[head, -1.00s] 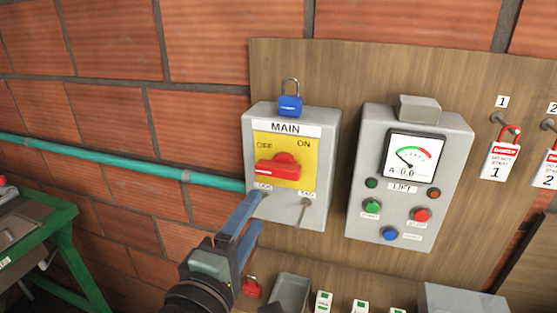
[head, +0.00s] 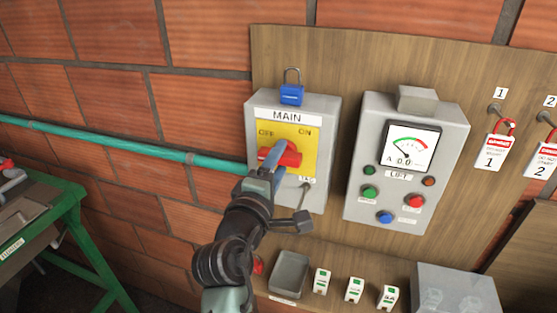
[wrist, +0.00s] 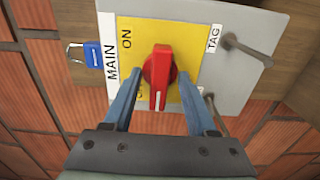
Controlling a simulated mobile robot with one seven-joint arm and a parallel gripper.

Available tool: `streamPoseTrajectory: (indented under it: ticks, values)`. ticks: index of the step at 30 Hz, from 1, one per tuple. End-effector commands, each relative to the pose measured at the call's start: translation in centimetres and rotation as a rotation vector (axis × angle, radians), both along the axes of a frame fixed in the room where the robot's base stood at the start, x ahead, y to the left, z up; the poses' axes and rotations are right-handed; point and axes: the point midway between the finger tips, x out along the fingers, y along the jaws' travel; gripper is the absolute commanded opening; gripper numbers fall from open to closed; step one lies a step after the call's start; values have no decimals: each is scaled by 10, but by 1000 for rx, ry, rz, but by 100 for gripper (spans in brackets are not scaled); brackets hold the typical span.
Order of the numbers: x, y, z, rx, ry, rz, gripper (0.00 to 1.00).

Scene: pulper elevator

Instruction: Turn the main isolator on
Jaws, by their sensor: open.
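The main isolator is a grey box (head: 328,160) with a yellow plate (head: 306,143) marked OFF and ON. Its red handle (head: 290,156) lies level across the plate, and in the wrist view the handle (wrist: 160,75) has its white mark at the end away from ON, toward OFF. My gripper (head: 274,158) is open at the plate. In the wrist view the blue fingers of my gripper (wrist: 158,78) stand one on each side of the handle, with visible gaps. The OFF label is partly hidden there by a finger.
A blue padlock (head: 291,95) hangs on top of the box. A TAG peg (head: 305,193) sticks out below the handle, right of my gripper. The lift panel (head: 353,205) with gauge and buttons stands to the right. A grey tray (head: 289,270) lies below.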

Motion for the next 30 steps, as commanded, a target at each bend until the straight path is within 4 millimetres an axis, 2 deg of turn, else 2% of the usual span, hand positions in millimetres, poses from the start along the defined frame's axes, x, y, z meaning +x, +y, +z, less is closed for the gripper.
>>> streamPoseTrajectory:
  ticks: [4,5,14,24,30]
  values:
    - [0,0,0,0,0,0,57]
    - [0,0,0,0,0,0,54]
    - [0,0,0,1,0,0,0]
    - [0,0,0,10,-3,0,0]
    - [0,0,-2,71,-24,0,0]
